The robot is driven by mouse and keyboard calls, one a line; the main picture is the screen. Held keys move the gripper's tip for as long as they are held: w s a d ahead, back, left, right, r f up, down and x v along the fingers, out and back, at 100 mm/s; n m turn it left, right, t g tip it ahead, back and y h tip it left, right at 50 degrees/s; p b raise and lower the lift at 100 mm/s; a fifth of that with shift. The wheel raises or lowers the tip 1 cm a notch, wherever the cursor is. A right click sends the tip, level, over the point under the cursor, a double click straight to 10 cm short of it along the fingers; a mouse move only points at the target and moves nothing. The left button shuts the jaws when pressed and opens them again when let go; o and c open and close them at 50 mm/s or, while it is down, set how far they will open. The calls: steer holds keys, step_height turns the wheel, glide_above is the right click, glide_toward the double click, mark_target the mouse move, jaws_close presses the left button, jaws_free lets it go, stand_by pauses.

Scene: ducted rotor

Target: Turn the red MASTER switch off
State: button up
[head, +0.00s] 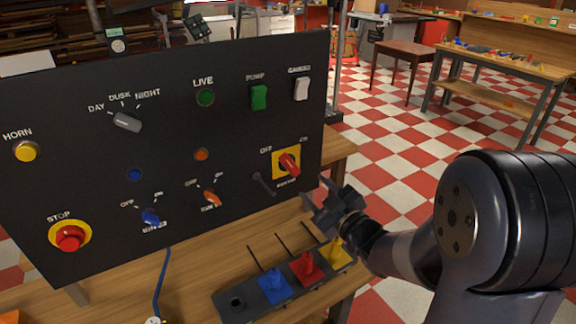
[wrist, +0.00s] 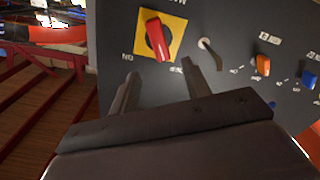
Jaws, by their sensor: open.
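The red MASTER switch (head: 289,165) is a red handle on a yellow plate (head: 278,158) at the right of the black panel. OFF is printed at the plate's upper left and ON at its upper right. The handle slants; I cannot tell surely which label it points to. The wrist view, upside down, shows the red handle (wrist: 157,36) on its yellow plate (wrist: 175,27), just beyond my fingertips. My gripper (head: 318,194) is open and empty, in front of the panel, right of and below the switch. In the wrist view my gripper's fingertips (wrist: 159,70) are apart from the handle.
A grey lever (head: 263,184) sits left of and below the switch. An orange knob (head: 211,197), a blue knob (head: 150,217) and a red STOP button (head: 70,238) are further left. A dark tray (head: 245,314) with blue, red and yellow pieces stands on the bench below.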

mark_target(292, 168)
steer(key=p+x, duration=0.2)
steer(key=x, duration=0.8)
steer(key=shift+w+a, duration=0.2)
steer(key=shift+c, duration=0.4)
steer(key=c, duration=0.9)
steer(key=shift+f, duration=0.1)
